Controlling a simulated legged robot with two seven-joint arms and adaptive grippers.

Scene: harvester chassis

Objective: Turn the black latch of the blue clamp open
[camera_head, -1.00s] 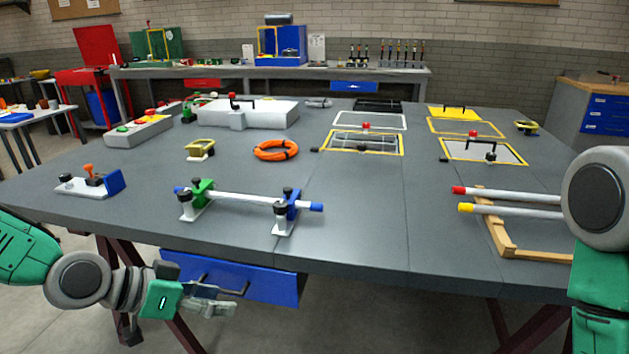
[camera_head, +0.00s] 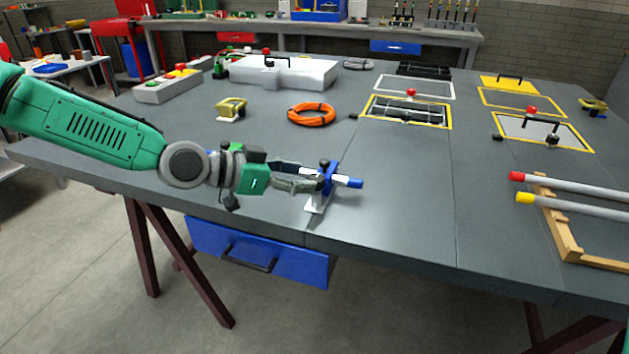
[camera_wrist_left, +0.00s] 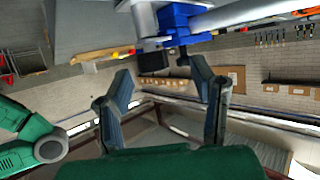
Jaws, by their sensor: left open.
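The blue clamp (camera_head: 329,176) stands on its pale base near the table's front edge, around the blue-ended end of a light rod. A black knob shows on its top (camera_head: 324,163). My left gripper (camera_head: 312,184) is open at the clamp's left side and partly covers it. In the left wrist view the open fingers (camera_wrist_left: 161,72) point at the blue clamp (camera_wrist_left: 178,18). A dark latch part (camera_wrist_left: 183,57) and a black-capped grey post (camera_wrist_left: 152,62) lie near the gap between the fingertips; contact cannot be told. My right gripper is out of view.
My left arm hides the green clamp and most of the rod. An orange ring (camera_head: 312,114) and a small yellow part (camera_head: 231,107) lie behind. A wooden rack (camera_head: 555,222) with red- and yellow-tipped rods stands at right. The table between is clear.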

